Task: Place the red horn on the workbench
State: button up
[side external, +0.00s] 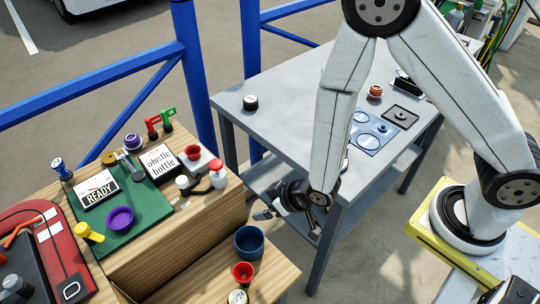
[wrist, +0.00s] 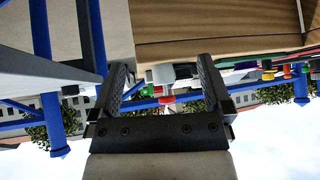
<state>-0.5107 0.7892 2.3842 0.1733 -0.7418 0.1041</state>
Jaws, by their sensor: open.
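A small white bottle-shaped item with a red top (side external: 216,175) stands at the right edge of the wooden counter; it may be the red horn, but I cannot be sure. A red piece on a dark base (side external: 152,127) stands further back. My gripper (side external: 268,208) is open and empty, between the counter and the grey workbench (side external: 290,88), below the bench top. In the wrist view, my gripper (wrist: 163,78) has its fingers apart, with a white and red item (wrist: 166,99) in the distance between them.
The workbench carries a black-and-white knob (side external: 250,102), an orange-red item (side external: 375,91) and blue plates (side external: 370,132); its left-middle top is clear. The counter holds a READY sign (side external: 98,190), a purple bowl (side external: 120,219) and cups. Blue railings (side external: 195,75) stand behind.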

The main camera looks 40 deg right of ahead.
aim_at(247, 270)
jog(key=s+d+r+m+g+h, duration=0.1)
jog(key=s+d+r+g, duration=0.1)
jog(key=d+r, duration=0.5)
jog(key=s+d+r+m+g+h, duration=0.1)
jog(key=s+d+r+g, duration=0.2)
jog(key=d+r, duration=0.5)
jog(key=shift+s+d+m+h, duration=0.3)
jog(key=shift+s+d+m, duration=0.1)
jog(key=shift+d, duration=0.45)
jog(key=shift+w+f, duration=0.15)
jog(key=shift+w, duration=0.05)
jog(key=w+a+f+n+t+y, duration=0.3)
jog(key=w+a+f+n, duration=0.55)
jog(key=w+f, duration=0.4)
jog(key=shift+s+a+f+n+g+y, duration=0.25)
jog(key=shift+s+a+f+n+y, duration=0.75)
jog(key=shift+s+a+f+y, duration=1.2)
jog(key=shift+s+a+f+n+g+y, duration=0.3)
jog(key=shift+s+a+f+n+y, duration=1.1)
jog(key=shift+a+f, duration=1.55)
jog(key=shift+s+a+f+n+g+y, duration=0.25)
jog(key=shift+s+a+f+n+y, duration=0.3)
jog(key=shift+s+a+f+y, duration=1.4)
